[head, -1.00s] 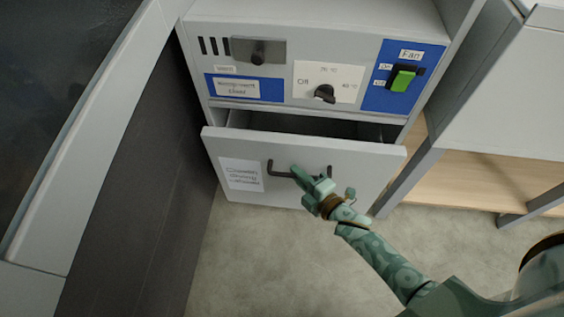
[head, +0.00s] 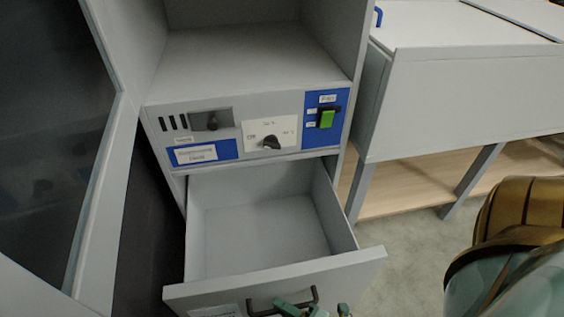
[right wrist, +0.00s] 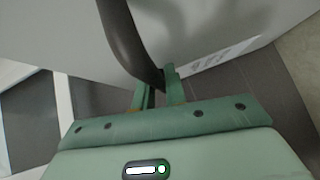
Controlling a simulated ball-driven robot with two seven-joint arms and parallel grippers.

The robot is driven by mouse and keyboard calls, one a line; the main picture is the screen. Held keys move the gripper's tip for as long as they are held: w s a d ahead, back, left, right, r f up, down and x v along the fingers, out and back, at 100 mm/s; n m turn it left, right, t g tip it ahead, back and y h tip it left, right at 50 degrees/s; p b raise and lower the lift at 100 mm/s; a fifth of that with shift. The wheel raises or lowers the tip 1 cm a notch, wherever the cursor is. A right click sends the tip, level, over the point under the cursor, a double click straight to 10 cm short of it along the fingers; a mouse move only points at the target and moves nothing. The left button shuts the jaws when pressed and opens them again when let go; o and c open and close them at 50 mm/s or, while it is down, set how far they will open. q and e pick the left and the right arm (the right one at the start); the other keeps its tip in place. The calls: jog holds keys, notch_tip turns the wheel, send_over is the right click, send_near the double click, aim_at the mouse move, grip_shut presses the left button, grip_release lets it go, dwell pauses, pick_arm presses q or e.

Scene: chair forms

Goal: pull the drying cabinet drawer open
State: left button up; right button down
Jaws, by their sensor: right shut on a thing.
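The drying cabinet drawer (head: 275,279) is pulled well out of the grey cabinet (head: 245,60), and its inside is empty. Its dark bar handle (head: 312,294) is on the front panel, near the bottom edge of the head view. My right gripper (head: 290,306) is at the handle, partly cut off by the picture edge. In the right wrist view, the green fingers of my right gripper (right wrist: 159,90) are shut on the dark handle (right wrist: 122,36). My left gripper is in neither view.
The cabinet's control panel above the drawer has a green fan switch (head: 327,119) and a black knob (head: 271,142). A dark glass panel in a grey frame (head: 95,150) stands close on the left. A grey unit with a wooden shelf (head: 400,187) stands on the right.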

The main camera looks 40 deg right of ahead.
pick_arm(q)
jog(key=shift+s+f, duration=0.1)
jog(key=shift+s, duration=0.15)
pick_arm(e)
jog(key=shift+s+a, duration=0.25)
jog(key=shift+s, duration=0.2)
jog(key=c, duration=1.5)
grip_release()
jog(key=shift+o, duration=0.2)
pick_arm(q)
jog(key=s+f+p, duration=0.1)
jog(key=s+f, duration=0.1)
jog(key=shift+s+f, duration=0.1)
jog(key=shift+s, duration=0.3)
pick_arm(e)
jog(key=v, duration=1.6)
jog(key=shift+s, duration=0.15)
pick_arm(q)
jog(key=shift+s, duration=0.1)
